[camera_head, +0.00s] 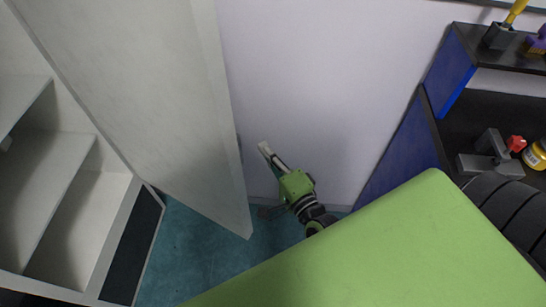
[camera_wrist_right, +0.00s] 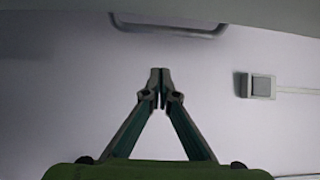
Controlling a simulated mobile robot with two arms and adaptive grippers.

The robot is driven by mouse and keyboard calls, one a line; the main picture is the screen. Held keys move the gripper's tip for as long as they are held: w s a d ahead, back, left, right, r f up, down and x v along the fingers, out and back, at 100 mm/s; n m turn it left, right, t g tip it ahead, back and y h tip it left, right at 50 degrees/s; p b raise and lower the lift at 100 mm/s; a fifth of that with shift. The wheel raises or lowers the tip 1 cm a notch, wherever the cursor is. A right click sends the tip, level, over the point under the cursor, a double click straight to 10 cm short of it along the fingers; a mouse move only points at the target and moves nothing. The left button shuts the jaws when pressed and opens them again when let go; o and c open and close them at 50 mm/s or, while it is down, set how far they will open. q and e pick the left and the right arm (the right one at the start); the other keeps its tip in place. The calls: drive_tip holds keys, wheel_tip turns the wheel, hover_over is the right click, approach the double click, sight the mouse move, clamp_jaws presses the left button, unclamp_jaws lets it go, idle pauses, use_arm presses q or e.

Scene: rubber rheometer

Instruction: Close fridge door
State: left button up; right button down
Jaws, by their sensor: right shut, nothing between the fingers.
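The white fridge (camera_head: 88,262) stands at the left in the head view, with its bare shelves showing. Its door (camera_head: 150,100) stands wide open, jutting out between the fridge interior and the wall. My right gripper (camera_head: 265,150) is on the right, outer side of the door, close to its face. In the right wrist view the gripper (camera_wrist_right: 160,76) is shut and empty. A grey bar handle (camera_wrist_right: 175,30) shows above the fingertips, apart from them, under the pale door surface (camera_wrist_right: 60,14). My left gripper is out of view.
A dark blue shelf unit (camera_head: 400,150) with a grey clamp-like tool and a yellow jar (camera_head: 535,155) stands at the right. A pale wall (camera_head: 320,80) lies behind the gripper, with a small wall box (camera_wrist_right: 258,86). Teal floor (camera_head: 200,260) is clear below the door.

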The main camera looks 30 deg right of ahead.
drive_tip(key=a, duration=0.1)
drive_tip(key=w+a+p, duration=0.1)
drive_tip(key=a+p, duration=0.1)
drive_tip(key=a, duration=0.1)
drive_tip(key=shift+w, duration=0.4)
